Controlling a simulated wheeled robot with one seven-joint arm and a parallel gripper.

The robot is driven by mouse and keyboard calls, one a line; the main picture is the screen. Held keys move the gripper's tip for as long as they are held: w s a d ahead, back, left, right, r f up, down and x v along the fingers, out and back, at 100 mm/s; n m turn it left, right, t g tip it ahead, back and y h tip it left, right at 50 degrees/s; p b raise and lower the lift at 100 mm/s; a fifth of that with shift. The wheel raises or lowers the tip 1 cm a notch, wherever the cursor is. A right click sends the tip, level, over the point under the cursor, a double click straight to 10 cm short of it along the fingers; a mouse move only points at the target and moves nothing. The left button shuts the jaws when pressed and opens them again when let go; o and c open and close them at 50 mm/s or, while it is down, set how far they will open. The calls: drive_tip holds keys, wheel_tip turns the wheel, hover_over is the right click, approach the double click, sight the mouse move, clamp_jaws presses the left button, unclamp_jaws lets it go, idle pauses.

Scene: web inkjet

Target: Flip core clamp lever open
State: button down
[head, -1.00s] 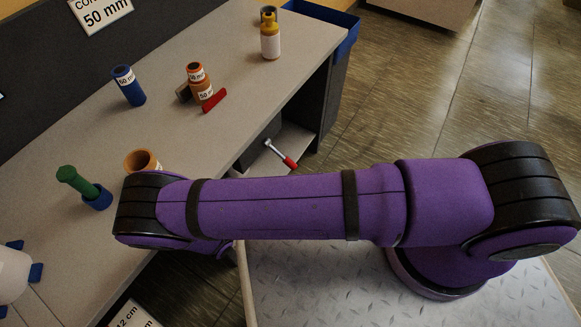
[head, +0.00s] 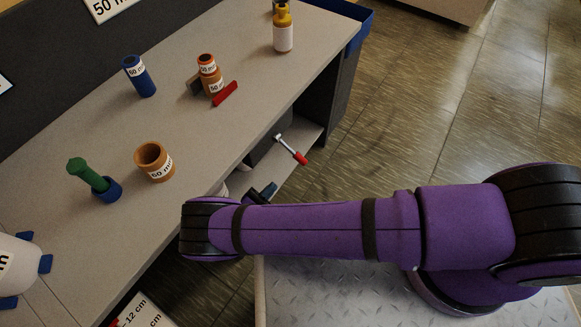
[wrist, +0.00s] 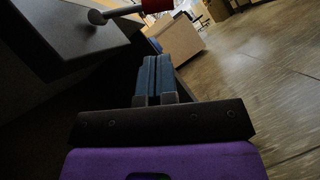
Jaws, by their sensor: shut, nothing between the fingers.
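A lever with a silver rod and red grip (head: 291,150) sticks out from a dark box (head: 265,150) on the shelf under the worktop. In the wrist view its rod (wrist: 120,12) and red grip (wrist: 156,4) show at the top, the grip cut off by the edge. My gripper (head: 268,189) is below and left of the lever in the head view, apart from it. In the wrist view the blue fingers (wrist: 151,72) are pressed together and empty, pointing past the dark box.
The worktop (head: 215,140) above the shelf holds an orange ring (head: 152,165), a blue tube (head: 141,78), orange cores (head: 207,67) beside a red bar (head: 225,93), and a yellow-topped bottle (head: 283,35). Open floor (head: 430,110) lies to the right.

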sight(301, 159)
drive_tip(key=x, duration=1)
drive_tip(key=shift+s+d+r+n+t, duration=0.3)
drive_tip(key=shift+n+t, duration=0.1)
drive_tip(key=shift+n, duration=0.4)
drive_tip(key=r+n+t+y, duration=0.2)
drive_tip(key=n, duration=0.2)
drive_tip(key=s+d+r+n+t+y, duration=0.1)
drive_tip(key=r+n+t+y, duration=0.1)
drive_tip(key=n, duration=0.3)
drive_tip(key=d+r+n+t+y, duration=0.1)
drive_tip(key=r+n+t+y, duration=0.1)
drive_tip(key=n+y, duration=0.1)
drive_tip(key=shift+s+r+n, duration=0.25)
drive_tip(key=shift+r+n, duration=0.1)
drive_tip(key=shift+n, duration=0.55)
drive_tip(key=shift+a+r+y, duration=0.1)
drive_tip(key=shift+r+y, duration=0.2)
drive_tip(key=shift+r, duration=0.5)
drive_tip(key=shift+w+r+n+t+y, duration=0.15)
drive_tip(key=shift+r+n+y, duration=0.15)
drive_tip(key=shift+n, duration=0.3)
drive_tip(key=shift+s+r+n+t+y, duration=0.15)
drive_tip(key=shift+r+n+y, duration=0.1)
drive_tip(key=shift+n+y, duration=0.25)
drive_tip(key=shift+w, duration=0.15)
drive_tip(key=shift+a, duration=0.1)
